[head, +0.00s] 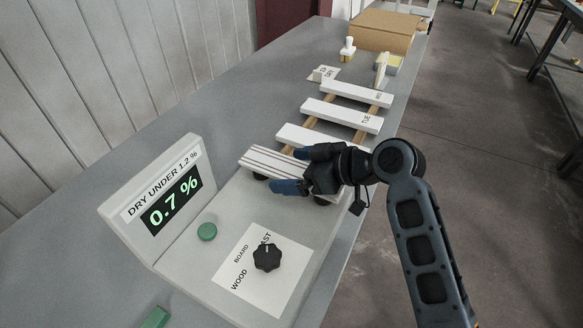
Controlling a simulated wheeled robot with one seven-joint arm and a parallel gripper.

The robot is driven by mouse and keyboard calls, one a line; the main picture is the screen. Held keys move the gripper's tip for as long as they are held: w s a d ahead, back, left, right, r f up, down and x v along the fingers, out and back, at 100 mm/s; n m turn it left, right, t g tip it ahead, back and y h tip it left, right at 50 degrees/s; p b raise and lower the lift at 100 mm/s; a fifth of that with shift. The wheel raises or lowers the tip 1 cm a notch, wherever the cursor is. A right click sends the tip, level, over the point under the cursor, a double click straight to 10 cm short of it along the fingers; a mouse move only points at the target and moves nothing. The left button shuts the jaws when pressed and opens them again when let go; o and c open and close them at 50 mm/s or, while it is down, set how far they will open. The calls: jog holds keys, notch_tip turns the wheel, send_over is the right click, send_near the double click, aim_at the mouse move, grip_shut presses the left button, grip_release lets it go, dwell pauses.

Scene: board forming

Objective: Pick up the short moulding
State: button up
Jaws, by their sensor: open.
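A short white grooved moulding (268,162) rests at the far end of the grey meter, on dark round supports. Its right part is hidden behind my gripper. My gripper (287,170) is open at the moulding, with one blue finger towards its far side and the other towards its near side. Whether the fingers touch it cannot be told. Several plain white bars lie across wooden rails beyond it, among them a near bar (295,134), a middle bar (338,114) and a far bar (357,94).
The meter's display (170,200) reads 0.7 %. A green button (207,232) and black knob (267,257) sit on the meter. Bare bench lies left of the rails.

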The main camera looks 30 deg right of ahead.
aim_at(291, 169)
jog(key=shift+w+a+f, duration=0.25)
jog(key=shift+w+f, duration=0.05)
jog(key=shift+w, duration=0.05)
jog(key=c, duration=1.5)
jog(key=shift+r, duration=0.1)
jog(key=shift+r, duration=0.6)
notch_tip(291, 169, up, 3)
jog(key=shift+b, duration=0.45)
jog(key=s+d+r, duration=0.1)
jog(key=d+r, duration=0.1)
jog(key=d, duration=0.1)
jog(key=s+d+r+b, duration=0.1)
jog(key=d+r, duration=0.1)
jog(key=d, duration=0.2)
jog(key=s+d+r, duration=0.2)
jog(key=d, duration=0.2)
jog(key=shift+s+r+b, duration=0.1)
jog(key=shift+r+b, duration=0.25)
